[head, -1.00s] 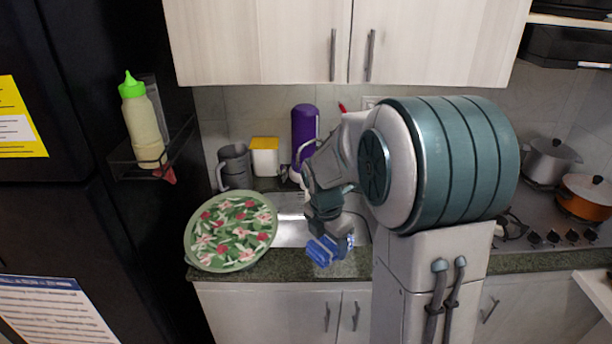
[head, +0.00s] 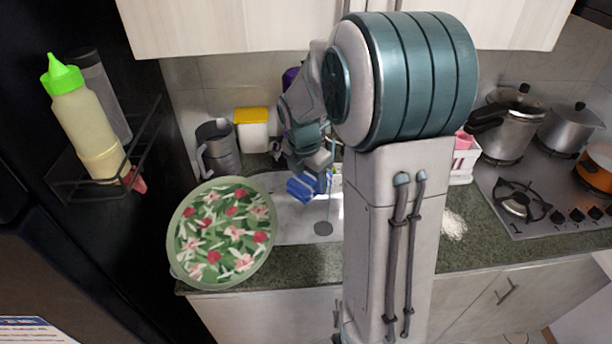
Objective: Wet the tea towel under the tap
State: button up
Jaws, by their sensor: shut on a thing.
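My gripper (head: 316,176) is shut on the blue tea towel (head: 302,188), a small bunched cloth. It holds the towel in the air above the steel sink (head: 296,226). A thin pale-blue stream of water (head: 329,206) falls just right of the towel towards the drain (head: 323,229). The towel's right end is at or beside the stream; I cannot tell whether water strikes it. The tap is mostly hidden behind my arm.
A round floral tray (head: 222,232) leans at the sink's left. A grey jug (head: 216,150) and a yellow-topped white container (head: 253,130) stand behind. A pressure cooker (head: 506,126) stands on the hob (head: 540,200) at right. A black shelf holds a green-capped bottle (head: 84,125) at left.

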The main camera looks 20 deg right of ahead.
jog(key=w+d, duration=0.2)
jog(key=shift+w+d+f, duration=0.25)
jog(key=shift+w+f, duration=0.1)
jog(key=shift+f, duration=0.05)
jog(key=w+d+f+p, duration=0.1)
jog(key=w+d, duration=0.5)
jog(key=w, duration=0.1)
jog(key=shift+f, duration=0.4)
jog(key=shift+s+a+b, duration=0.4)
jog(key=shift+s+a, duration=0.9)
jog(key=shift+s, duration=0.2)
jog(key=shift+s+a+b, duration=0.35)
jog(key=shift+s+a, duration=0.95)
jog(key=shift+s, duration=0.2)
jog(key=shift+r, duration=0.1)
jog(key=s+a+r+p, duration=0.2)
jog(key=shift+s+r, duration=0.25)
jog(key=shift+r, duration=0.1)
jog(key=shift+s+a+r+p, duration=0.3)
jog(key=shift+s+a+r, duration=0.25)
jog(key=shift+s+a, duration=0.1)
